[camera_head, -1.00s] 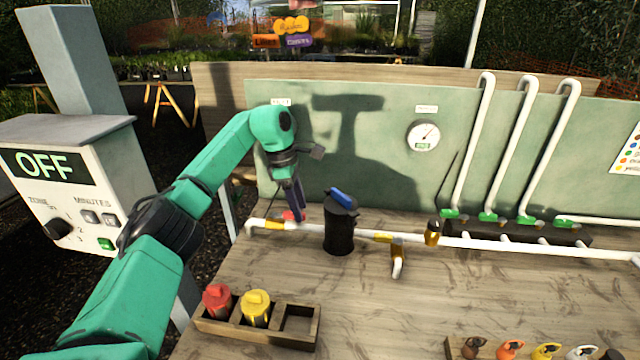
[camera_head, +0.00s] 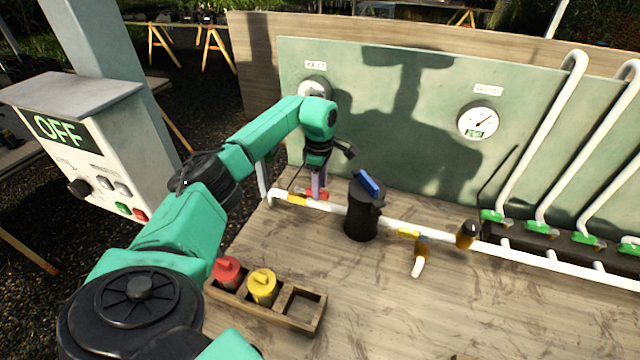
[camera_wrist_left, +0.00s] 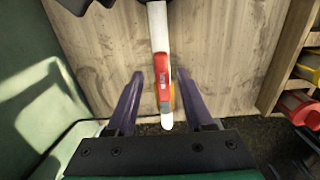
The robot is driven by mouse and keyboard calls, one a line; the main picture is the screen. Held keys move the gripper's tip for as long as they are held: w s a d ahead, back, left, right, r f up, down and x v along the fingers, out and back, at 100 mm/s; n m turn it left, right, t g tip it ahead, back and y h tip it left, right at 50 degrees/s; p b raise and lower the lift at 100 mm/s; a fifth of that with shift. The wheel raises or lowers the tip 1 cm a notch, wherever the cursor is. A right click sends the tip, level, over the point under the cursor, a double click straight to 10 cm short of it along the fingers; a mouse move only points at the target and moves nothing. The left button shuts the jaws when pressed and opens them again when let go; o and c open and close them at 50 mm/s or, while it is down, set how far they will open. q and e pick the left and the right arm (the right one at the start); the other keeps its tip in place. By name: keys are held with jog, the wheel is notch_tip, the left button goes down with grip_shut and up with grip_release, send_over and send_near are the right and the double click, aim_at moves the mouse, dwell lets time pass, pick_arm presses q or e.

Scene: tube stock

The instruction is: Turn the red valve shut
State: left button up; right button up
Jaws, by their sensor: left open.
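The red valve (camera_head: 315,194) is a red handle on the white pipe near its left end, in front of the green panel. In the left wrist view the red valve handle (camera_wrist_left: 163,88) lies along the white pipe, between my two purple fingers. My left gripper (camera_head: 318,188) points down at the valve, and its fingers (camera_wrist_left: 156,85) stand apart on either side of the handle with gaps. It is open and holds nothing. In the head view the fingers partly cover the handle. My right gripper is not in view.
A black filter canister with a blue handle (camera_head: 361,215) stands on the pipe just right of the valve. A wooden rack (camera_head: 270,312) with red and yellow cartridges is in front. A control box reading OFF (camera_head: 90,150) stands left.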

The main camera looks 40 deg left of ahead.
pick_arm(q)
jog(key=shift+s+f, duration=0.25)
jog(key=shift+f, duration=0.1)
jog(key=shift+w, duration=0.1)
grip_shut()
dwell(1.1)
